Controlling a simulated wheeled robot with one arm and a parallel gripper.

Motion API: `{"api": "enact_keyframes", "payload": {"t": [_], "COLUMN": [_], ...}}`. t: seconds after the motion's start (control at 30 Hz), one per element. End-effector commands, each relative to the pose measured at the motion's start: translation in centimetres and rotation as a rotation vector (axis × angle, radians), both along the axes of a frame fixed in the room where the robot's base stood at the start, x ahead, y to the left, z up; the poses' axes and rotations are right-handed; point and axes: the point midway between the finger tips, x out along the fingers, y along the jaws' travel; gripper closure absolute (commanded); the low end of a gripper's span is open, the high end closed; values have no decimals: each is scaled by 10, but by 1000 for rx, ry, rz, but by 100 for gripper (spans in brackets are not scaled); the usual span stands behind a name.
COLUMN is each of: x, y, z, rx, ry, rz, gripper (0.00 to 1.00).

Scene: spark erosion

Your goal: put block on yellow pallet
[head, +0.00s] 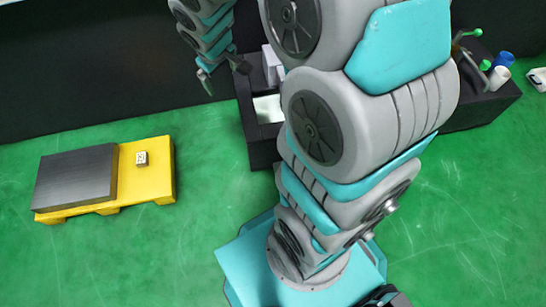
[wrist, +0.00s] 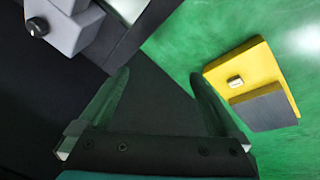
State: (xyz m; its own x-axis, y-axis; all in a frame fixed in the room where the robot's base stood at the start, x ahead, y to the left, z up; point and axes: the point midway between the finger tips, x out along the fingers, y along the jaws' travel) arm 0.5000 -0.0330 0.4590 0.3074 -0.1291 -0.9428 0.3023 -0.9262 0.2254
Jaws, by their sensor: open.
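The yellow pallet (head: 150,183) lies on the green floor at the left in the head view. A large dark grey slab (head: 75,178) covers its left part. A small pale block (head: 141,158) with dark marks sits on the bare yellow part. In the wrist view, the pallet (wrist: 258,66), slab (wrist: 264,107) and small block (wrist: 235,82) show at the right. My gripper (head: 224,78) is high beside the dark machine, up and to the right of the pallet. In the wrist view my gripper (wrist: 158,80) is open, with nothing seen between the fingers.
A black machine tub (head: 246,110) with a grey head part (head: 270,62) stands right beside my gripper; the grey part with a black knob (wrist: 62,28) also shows in the wrist view. A black bench (head: 490,105) with cups is at right. Green floor around the pallet is clear.

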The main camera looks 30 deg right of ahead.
Motion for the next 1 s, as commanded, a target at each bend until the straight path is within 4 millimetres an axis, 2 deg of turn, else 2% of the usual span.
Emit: {"api": "enact_keyframes", "payload": {"t": [0.1, 0.27, 0.6, 0.7, 0.8, 1.0], "x": [-45, -111, -249, -277, -296, -306], "y": [-6, -7, 14, 23, 29, 33], "z": [18, 33, 56, 60, 62, 63], "rx": [1, 20, 103, 130, 147, 159], "ry": [56, 151, 352, 394, 427, 443], "rz": [-70, -160, -312, -336, -350, -357], "gripper": [2, 2, 2, 2, 2, 2]}}
